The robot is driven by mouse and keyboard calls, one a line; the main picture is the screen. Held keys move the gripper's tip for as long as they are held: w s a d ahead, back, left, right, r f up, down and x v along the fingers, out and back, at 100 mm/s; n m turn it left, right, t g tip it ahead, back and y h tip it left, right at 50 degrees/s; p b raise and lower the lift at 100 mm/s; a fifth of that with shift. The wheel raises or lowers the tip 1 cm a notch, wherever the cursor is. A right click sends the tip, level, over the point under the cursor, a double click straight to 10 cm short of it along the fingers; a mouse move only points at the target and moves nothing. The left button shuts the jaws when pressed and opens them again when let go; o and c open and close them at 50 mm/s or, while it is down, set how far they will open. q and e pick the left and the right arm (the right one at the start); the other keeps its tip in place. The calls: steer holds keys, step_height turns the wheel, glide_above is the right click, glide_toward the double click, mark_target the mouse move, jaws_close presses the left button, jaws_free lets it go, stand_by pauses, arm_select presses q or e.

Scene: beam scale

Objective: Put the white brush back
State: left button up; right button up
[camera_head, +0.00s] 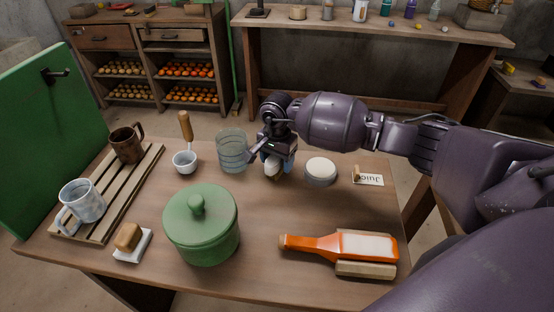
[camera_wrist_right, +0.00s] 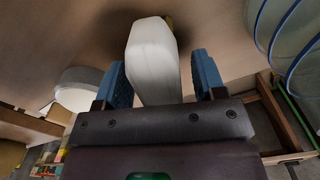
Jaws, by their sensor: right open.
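My right gripper (camera_head: 273,163) is over the middle of the table, fingers pointing down. A white object (camera_head: 271,168), which looks like the white brush, is between its fingers. In the right wrist view, the white body (camera_wrist_right: 153,60) stands between the two blue fingers (camera_wrist_right: 163,80), with a gap on each side. The fingers are open around it and do not grip it. A small yellowish-brown part shows at its far end; the rest of that end is hidden. My left gripper is not in view.
A ribbed glass (camera_head: 232,151) is close left of the gripper, and a round white-topped tin (camera_head: 320,170) close right. A green lidded pot (camera_head: 202,228) stands front left, an orange brush (camera_head: 325,243) front right. A slatted rack (camera_head: 112,200) holds mugs. The front middle is clear.

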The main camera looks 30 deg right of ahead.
step_height(320, 180, up, 12)
steer(key=shift+r, duration=0.2)
stand_by(0.4)
steer(key=shift+f, duration=0.1)
stand_by(0.4)
